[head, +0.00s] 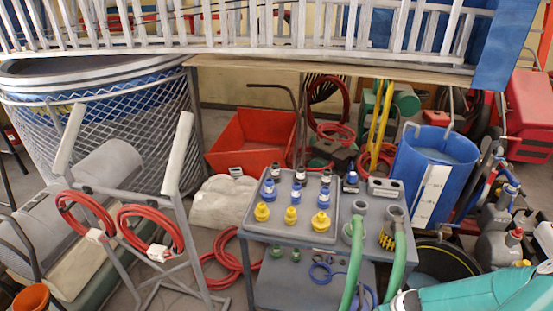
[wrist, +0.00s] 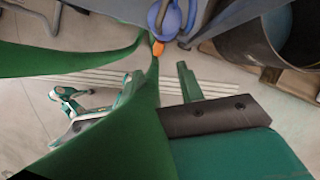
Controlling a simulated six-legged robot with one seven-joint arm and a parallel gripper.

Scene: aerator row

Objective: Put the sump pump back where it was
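No thing is clearly recognisable as the sump pump. Two fittings with green hoses stand on the grey cart's right side in the head view: a grey one (head: 353,230) and a yellow-and-black one (head: 388,240); I cannot tell whether either is the pump. The green hoses (head: 397,270) hang over the cart's front edge. My teal arm enters at the lower right, beside the cart. In the wrist view my gripper (wrist: 165,85) shows a dark palm and one slim green finger.
The grey cart (head: 258,228) carries several blue, black and yellow fittings on a tray (head: 334,203). A blue tub (head: 402,190) and a black basin (head: 422,278) stand to its right. A grey frame (head: 187,215) with red hoses stands left. A railing crosses the top.

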